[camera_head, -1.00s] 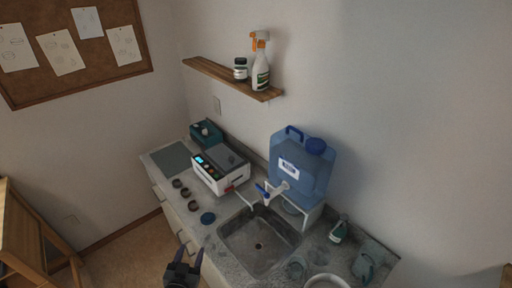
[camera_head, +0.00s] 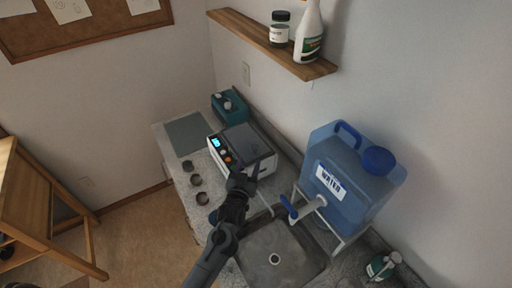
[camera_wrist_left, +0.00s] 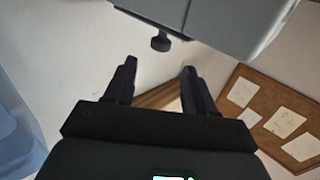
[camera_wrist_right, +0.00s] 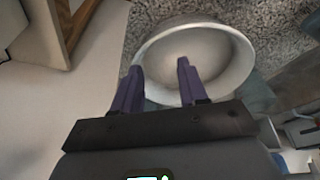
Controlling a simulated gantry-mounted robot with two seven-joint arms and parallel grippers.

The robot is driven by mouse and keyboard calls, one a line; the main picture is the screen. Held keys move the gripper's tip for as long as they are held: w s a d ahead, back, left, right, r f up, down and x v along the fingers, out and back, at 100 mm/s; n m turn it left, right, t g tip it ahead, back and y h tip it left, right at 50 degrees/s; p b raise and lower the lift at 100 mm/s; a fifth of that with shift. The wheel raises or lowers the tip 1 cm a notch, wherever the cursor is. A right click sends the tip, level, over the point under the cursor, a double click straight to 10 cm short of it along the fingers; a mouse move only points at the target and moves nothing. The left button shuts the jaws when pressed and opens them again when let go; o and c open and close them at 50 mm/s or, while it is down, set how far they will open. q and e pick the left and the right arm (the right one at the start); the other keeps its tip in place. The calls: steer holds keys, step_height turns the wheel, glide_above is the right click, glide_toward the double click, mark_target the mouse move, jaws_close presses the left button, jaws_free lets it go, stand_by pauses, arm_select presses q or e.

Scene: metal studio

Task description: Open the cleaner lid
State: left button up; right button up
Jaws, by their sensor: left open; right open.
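The cleaner (camera_head: 231,160) is a white box with a lit blue display, small knobs on its front and a grey lid (camera_head: 242,138), which looks closed. My left gripper (camera_head: 252,172) is open and empty at the cleaner's right front corner. In the left wrist view, the cleaner (camera_wrist_left: 225,18) fills the top, with a dark knob (camera_wrist_left: 160,42) sticking out just beyond and between the open fingers (camera_wrist_left: 159,68). My right gripper (camera_wrist_right: 158,75) is open, close to a white bowl (camera_wrist_right: 215,62); it is outside the head view.
A blue water jug (camera_head: 345,190) with a tap stands on a rack right of the cleaner, beside the sink (camera_head: 290,250). A teal device (camera_head: 229,106) sits behind the cleaner. Several dark rings (camera_head: 196,180) lie in front. A wooden shelf (camera_head: 270,45) with bottles hangs above.

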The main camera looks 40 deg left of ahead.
mark_target(254, 149)
arm_select(q)
steer(key=p+x, duration=0.1)
steer(key=x, duration=0.8)
steer(key=shift+w+a, duration=0.2)
steer(key=shift+w, duration=0.15)
steer(key=shift+c, duration=0.3)
steer(key=shift+r, duration=0.1)
jaws_close()
